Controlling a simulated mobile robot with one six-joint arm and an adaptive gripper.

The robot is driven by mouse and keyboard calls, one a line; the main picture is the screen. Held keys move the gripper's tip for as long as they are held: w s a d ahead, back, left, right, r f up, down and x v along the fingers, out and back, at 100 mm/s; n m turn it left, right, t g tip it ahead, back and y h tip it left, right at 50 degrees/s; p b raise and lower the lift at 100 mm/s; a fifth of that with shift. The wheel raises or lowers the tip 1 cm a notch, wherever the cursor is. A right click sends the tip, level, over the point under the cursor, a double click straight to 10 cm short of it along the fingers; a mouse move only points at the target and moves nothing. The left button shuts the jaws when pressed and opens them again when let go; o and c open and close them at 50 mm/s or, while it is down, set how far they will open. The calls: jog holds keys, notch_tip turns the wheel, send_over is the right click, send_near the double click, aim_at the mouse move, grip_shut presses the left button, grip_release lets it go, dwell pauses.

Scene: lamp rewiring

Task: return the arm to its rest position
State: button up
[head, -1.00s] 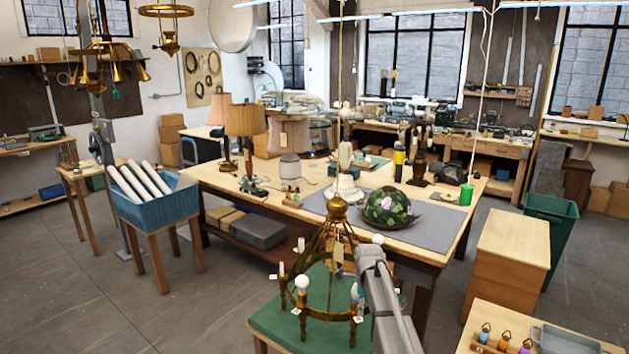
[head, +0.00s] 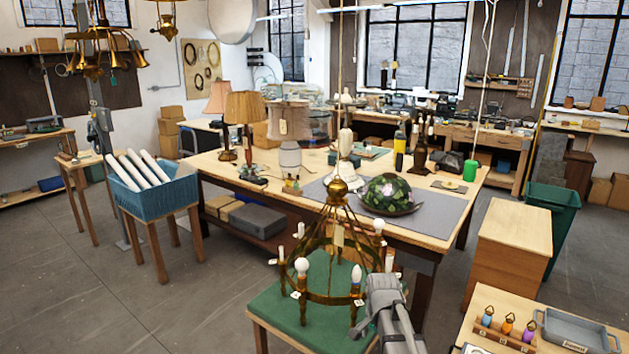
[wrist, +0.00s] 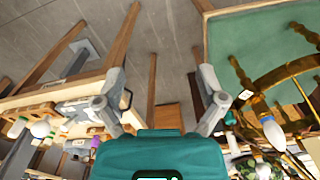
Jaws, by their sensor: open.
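My gripper (wrist: 163,78) is open in the wrist view, with its two grey fingers spread and nothing between them. In the head view my grey arm end (head: 385,298) is at the bottom, at the right front of the brass chandelier (head: 343,297). The chandelier has a ring with bulbs and candle sleeves and is at the green-topped table (head: 275,308). In the wrist view the chandelier (wrist: 262,98) is to the right of my fingers, apart from them. In the head view the fingertips are too unclear to separate.
A small table (head: 575,312) at lower right holds coloured bulbs in a rack (head: 505,328) and a grey tray (head: 573,330). The workbench (head: 440,225) with lamps stands behind the chandelier. A wooden cabinet (head: 508,250) is at right. Open floor (head: 90,300) lies at left.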

jog(key=s+f+n+b, duration=0.3)
jog(key=s+n, duration=0.6)
jog(key=s, duration=0.2)
jog(key=shift+d+f, duration=0.2)
jog(key=shift+f, duration=0.15)
